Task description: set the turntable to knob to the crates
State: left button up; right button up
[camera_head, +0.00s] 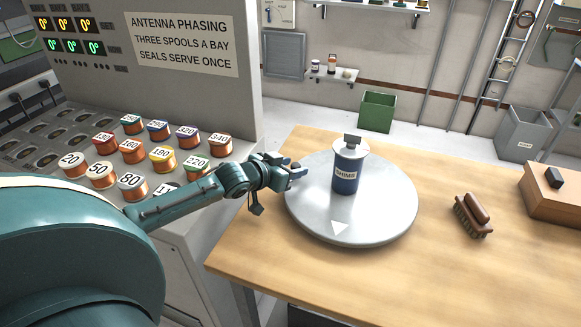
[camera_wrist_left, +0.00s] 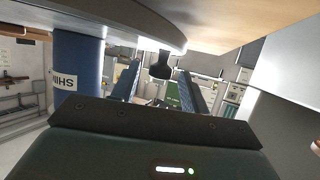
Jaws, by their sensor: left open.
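The turntable (camera_head: 395,215) is a round light-grey disc on the wooden table, with a white triangle mark near its front edge. A blue SHIMS canister (camera_head: 345,184) stands upright on it. A small dark knob (camera_head: 295,165) sits at the turntable's left rim. My left gripper (camera_head: 298,171) is open at that rim, beside the knob. In the left wrist view the dark knob (camera_wrist_left: 160,66) shows between the two spread fingers; I cannot tell whether they touch it. A green crate (camera_head: 377,112) and a grey crate (camera_head: 522,133) stand on the floor behind the table. My right gripper is not in view.
A brush (camera_head: 472,216) lies right of the turntable. A wooden box (camera_head: 555,195) sits at the table's right edge. The transmitter desk with several copper spools (camera_head: 133,152) stands at left, under my left arm. The table front is clear.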

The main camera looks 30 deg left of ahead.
pick_arm(q)
grip_shut()
dwell(0.3)
jog(key=shift+s, duration=0.1)
dwell(0.4)
